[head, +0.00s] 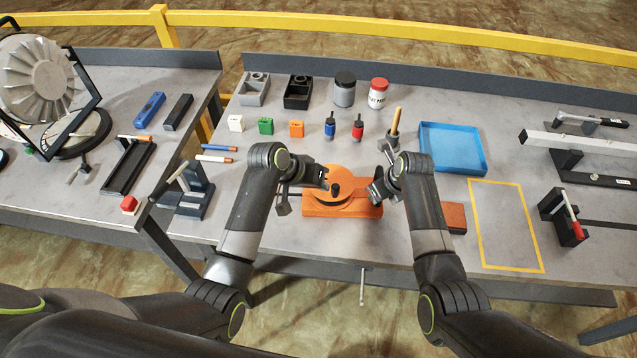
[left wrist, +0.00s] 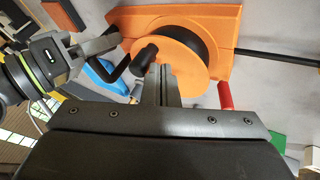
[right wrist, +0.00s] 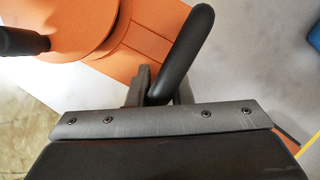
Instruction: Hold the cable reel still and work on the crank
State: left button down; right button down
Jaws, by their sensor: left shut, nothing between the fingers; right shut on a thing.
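The orange cable reel (head: 345,179) stands on an orange base (head: 318,210) at the front middle of the bench. A black knob (head: 336,188) sticks out from its disc. My left gripper (head: 323,180) is shut and empty at the reel's left side. In the left wrist view its fingertips (left wrist: 167,75) are in front of the orange disc (left wrist: 185,65); contact cannot be told. My right gripper (head: 376,191) is at the reel's right side.
A blue tray (head: 452,150) and a yellow-outlined area (head: 505,225) lie to the right. An orange-brown block (head: 454,217) is beside my right arm. A black stand (head: 190,190) is at the left. Small blocks, jars (head: 344,90) and tools line the back.

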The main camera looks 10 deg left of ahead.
aim_at(346, 196)
pick_arm(q)
jog(key=shift+s+d, duration=0.2)
jog(key=shift+d, duration=0.3)
dwell(0.4)
jog(key=shift+s+d, duration=0.1)
jog(key=shift+d, duration=1.35)
jog(key=shift+w+d, duration=0.3)
jog(key=shift+d, duration=0.5)
jog(key=shift+w+d, duration=0.35)
jog(key=shift+d, duration=0.2)
jog(key=shift+w+d, duration=0.1)
jog(key=shift+w, duration=0.2)
jog(key=shift+w+a, duration=0.1)
jog(key=shift+a, duration=0.1)
jog(key=shift+r, duration=0.15)
